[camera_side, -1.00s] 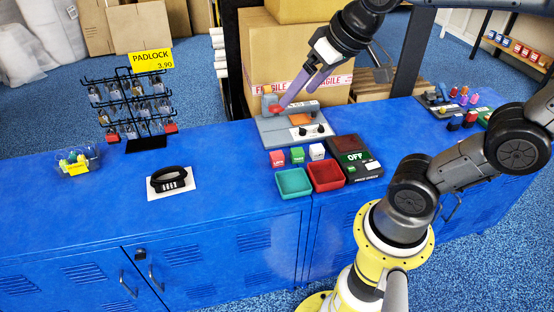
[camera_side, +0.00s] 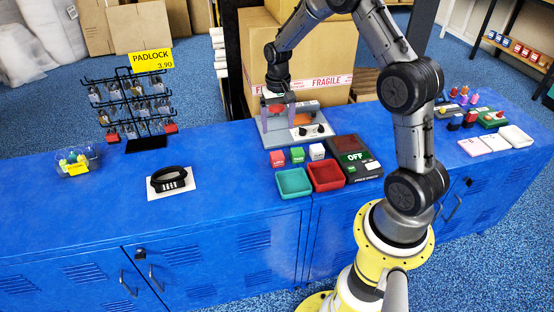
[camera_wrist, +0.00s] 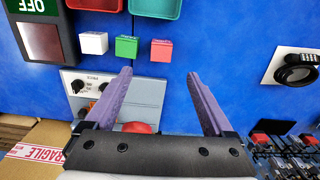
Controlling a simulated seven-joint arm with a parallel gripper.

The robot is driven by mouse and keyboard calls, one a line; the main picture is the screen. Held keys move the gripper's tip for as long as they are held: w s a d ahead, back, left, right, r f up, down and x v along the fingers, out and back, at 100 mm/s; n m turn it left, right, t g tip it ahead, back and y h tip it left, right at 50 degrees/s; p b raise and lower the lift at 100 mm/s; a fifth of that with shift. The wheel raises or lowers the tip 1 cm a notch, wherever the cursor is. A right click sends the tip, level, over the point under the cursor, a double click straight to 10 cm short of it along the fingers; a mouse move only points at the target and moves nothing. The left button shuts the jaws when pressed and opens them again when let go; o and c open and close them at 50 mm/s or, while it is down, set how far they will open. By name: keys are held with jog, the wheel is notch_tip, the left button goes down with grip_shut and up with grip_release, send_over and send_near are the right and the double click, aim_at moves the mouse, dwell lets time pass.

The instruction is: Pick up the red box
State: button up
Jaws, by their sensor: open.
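The red box (camera_side: 277,158) is a small red cube on the blue counter, at the left end of a row with a green cube (camera_side: 297,155) and a white cube (camera_side: 316,151). In the wrist view the red box (camera_wrist: 161,51) lies just beyond and between my fingertips, with a gap of bare counter. My gripper (camera_side: 278,112) points down over the grey machine behind the cubes. Its purple fingers, also in the wrist view (camera_wrist: 159,75), are spread wide with nothing between them.
The grey machine (camera_side: 300,133) with black knobs and a red part stands under my gripper. A teal tray (camera_side: 293,182), a red tray (camera_side: 326,175) and a dark OFF panel (camera_side: 357,158) are in front. A cardboard carton (camera_side: 330,60) stands behind.

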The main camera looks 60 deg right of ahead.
send_over(277, 154)
jog(key=f, duration=0.7)
jog(key=shift+s+f, duration=0.2)
jog(key=shift+f, duration=0.2)
jog(key=shift+w+f, duration=0.15)
jog(key=shift+f, duration=2.65)
grip_shut()
